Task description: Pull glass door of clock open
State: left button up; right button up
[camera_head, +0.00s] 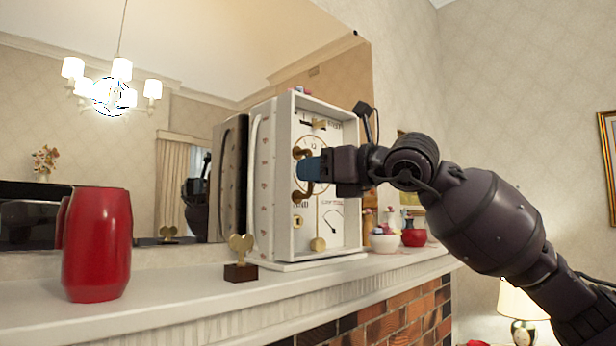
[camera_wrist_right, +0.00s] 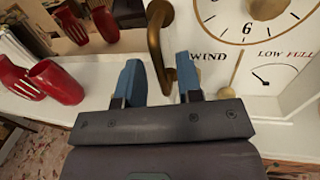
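The clock (camera_head: 348,226) is a tall white box with a dial and small gauges, standing on the mantel against the mirror. A curved brass handle (camera_head: 301,192) shows at the left of its front. The glass is hard to make out, so I cannot tell whether the door is ajar. My right gripper (camera_head: 308,168) is at the handle, reaching in from the right. In the right wrist view its two blue fingers (camera_wrist_right: 160,82) are apart, with the brass handle (camera_wrist_right: 155,40) reaching down between them. Contact is unclear. My left gripper is out of view.
A red vase (camera_head: 97,245) and a small gold heart ornament (camera_head: 240,256) stand on the mantel (camera_head: 190,303) left of the clock. Bowls (camera_head: 383,242) stand to its right. The mirror (camera_head: 180,50) is close behind. Open room lies in front.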

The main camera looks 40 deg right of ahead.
jog(key=shift+w+a, duration=0.1)
jog(key=shift+w, duration=0.45)
grip_shut()
